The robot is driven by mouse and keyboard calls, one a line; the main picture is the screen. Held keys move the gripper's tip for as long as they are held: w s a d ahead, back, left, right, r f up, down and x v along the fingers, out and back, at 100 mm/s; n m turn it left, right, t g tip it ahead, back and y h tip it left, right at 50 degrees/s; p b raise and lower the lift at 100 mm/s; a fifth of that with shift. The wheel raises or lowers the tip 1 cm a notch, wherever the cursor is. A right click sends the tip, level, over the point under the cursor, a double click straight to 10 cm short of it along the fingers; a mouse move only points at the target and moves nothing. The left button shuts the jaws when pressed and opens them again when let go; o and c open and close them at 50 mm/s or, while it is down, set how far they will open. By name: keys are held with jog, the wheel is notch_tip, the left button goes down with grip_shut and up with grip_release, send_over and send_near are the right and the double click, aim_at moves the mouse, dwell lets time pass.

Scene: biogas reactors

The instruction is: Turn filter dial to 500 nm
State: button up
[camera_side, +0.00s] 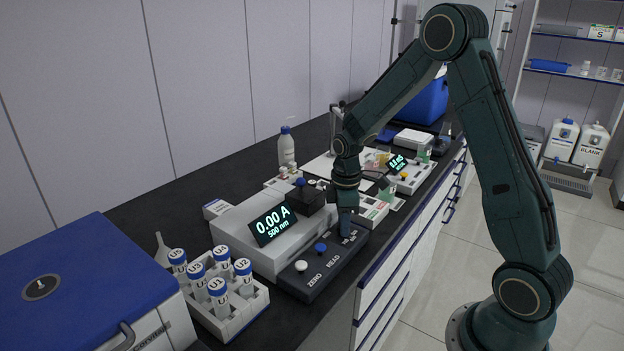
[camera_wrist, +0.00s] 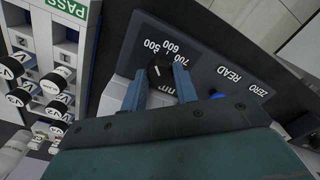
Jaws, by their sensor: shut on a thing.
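The filter dial (camera_wrist: 160,68) is a small black knob with a white pointer mark, on the dark control panel (camera_wrist: 207,62) in the wrist view. Printed wavelength numbers, including 600 and 700, stand around its far side. My gripper (camera_wrist: 160,84) is shut on the dial, with one blue-grey finger on each side of it. In the side view my gripper (camera_side: 347,222) points down at the far end of the panel and hides the dial.
A white ZERO button (camera_side: 301,266) and blue READ button (camera_side: 321,248) share the panel. A rack of U-labelled vials (camera_side: 232,318) stands at near left, beside a blue-lidded box (camera_side: 85,270). A white bottle (camera_side: 286,150) stands behind the photometer.

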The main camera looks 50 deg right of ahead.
jog(key=shift+w+r, duration=0.1)
jog(key=o, duration=0.7)
jog(key=shift+r, duration=0.1)
notch_tip(320, 180, up, 14)
jog(key=shift+f, duration=0.2)
jog(key=shift+a+r, duration=0.1)
dwell(0.4)
